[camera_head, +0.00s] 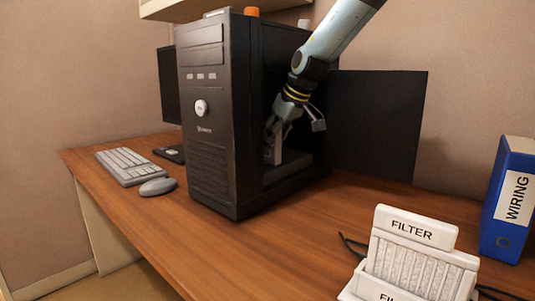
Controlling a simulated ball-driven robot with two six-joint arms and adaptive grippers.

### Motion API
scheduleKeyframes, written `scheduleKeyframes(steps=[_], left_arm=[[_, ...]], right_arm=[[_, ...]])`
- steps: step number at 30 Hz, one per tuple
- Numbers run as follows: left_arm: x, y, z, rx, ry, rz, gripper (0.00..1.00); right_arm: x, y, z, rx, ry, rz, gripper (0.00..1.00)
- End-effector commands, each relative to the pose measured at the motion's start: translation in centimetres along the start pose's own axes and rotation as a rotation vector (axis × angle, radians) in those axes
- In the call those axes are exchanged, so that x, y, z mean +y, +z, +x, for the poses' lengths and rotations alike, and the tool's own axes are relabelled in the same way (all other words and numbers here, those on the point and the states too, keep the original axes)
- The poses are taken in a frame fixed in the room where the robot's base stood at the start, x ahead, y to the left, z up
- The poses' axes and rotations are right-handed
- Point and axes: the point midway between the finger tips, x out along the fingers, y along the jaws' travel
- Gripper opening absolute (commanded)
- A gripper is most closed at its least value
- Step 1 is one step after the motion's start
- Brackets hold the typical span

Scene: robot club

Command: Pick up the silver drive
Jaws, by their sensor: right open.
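The black computer tower (209,150) stands on the desk with its right side open. My right arm comes in from the top right, and my right gripper (276,136) is at the open side, reaching into the case. The gripper is open. A small pale, upright piece (275,151) shows right at its fingertips inside the case; it may be the silver drive, but I cannot tell for sure. I cannot tell whether the fingers touch it. The case interior is dark and partly hidden by the gripper. My left gripper is not in view.
A black panel (378,125) stands behind the tower at right. A keyboard (130,165) and mouse (158,187) lie at left. A white filter box (418,255) and a blue WIRING binder (511,200) stand at right. The wooden desk (270,250) is clear in front of the tower.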

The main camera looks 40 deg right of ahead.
Motion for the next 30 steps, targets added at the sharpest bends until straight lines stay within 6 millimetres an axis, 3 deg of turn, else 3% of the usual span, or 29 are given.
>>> scheduleKeyframes(steps=[1,5,15,27,30], left_arm=[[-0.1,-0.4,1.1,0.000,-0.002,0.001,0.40],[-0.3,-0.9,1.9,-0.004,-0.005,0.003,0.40],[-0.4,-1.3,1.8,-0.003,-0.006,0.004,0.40],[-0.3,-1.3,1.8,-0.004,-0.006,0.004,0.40],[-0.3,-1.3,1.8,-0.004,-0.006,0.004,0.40]], right_arm=[[-0.1,0.5,1.6,-0.006,0.001,-0.001,0.54],[-0.1,0.4,3.0,-0.004,0.000,-0.001,0.54],[-0.1,0.0,3.0,0.001,-0.001,-0.001,0.53],[-0.1,0.1,3.0,0.000,-0.001,-0.001,0.00],[-0.1,0.1,3.0,0.000,-0.001,-0.001,0.00]])
